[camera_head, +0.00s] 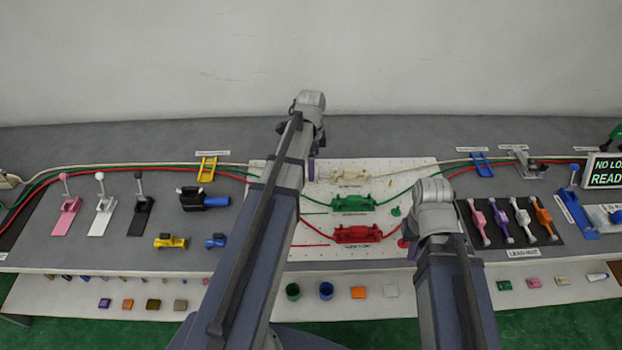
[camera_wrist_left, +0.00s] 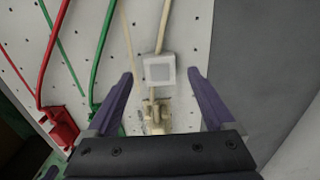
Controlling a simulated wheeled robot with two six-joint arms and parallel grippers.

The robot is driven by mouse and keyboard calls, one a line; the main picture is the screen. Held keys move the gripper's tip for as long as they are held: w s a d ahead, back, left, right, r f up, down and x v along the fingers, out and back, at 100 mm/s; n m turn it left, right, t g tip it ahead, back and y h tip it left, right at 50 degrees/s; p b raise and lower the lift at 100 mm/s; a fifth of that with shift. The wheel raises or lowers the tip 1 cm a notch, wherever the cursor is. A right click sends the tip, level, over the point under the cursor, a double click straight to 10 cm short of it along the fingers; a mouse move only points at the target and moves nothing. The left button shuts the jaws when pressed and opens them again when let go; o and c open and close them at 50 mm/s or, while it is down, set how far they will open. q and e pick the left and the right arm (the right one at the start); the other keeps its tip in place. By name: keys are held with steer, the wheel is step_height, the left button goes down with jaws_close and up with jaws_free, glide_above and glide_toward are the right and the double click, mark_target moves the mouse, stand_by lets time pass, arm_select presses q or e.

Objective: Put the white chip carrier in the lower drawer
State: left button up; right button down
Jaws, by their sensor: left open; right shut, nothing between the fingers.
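A flat white square (camera_head: 391,291) lies on the low ledge in the head view. My left gripper (camera_wrist_left: 160,82) is open, with nothing held, over the cream fixture (camera_wrist_left: 155,115). In the head view my left arm hides most of that gripper. My right gripper (camera_head: 411,248) is shut and empty beside the red fixture (camera_head: 357,233), partly hidden by its wrist. I cannot make out a lower drawer.
The white pegboard (camera_head: 300,240) carries cream, green (camera_head: 352,202) and red fixtures with cables. Levers (camera_head: 103,210) stand at left. Colourful handles on a black mat (camera_head: 510,245) and a display (camera_head: 606,170) are at right. Small blocks and cups line the low ledge.

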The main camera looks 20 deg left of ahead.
arm_select(q)
step_height(320, 180, down, 2)
steer(key=shift+f+b, duration=0.1)
steer(key=shift+b, duration=0.5)
arm_select(e)
step_height(320, 180, down, 2)
steer(key=shift+f, duration=0.1)
arm_select(q)
jaws_close()
arm_select(e)
steer(key=shift+r, duration=0.2)
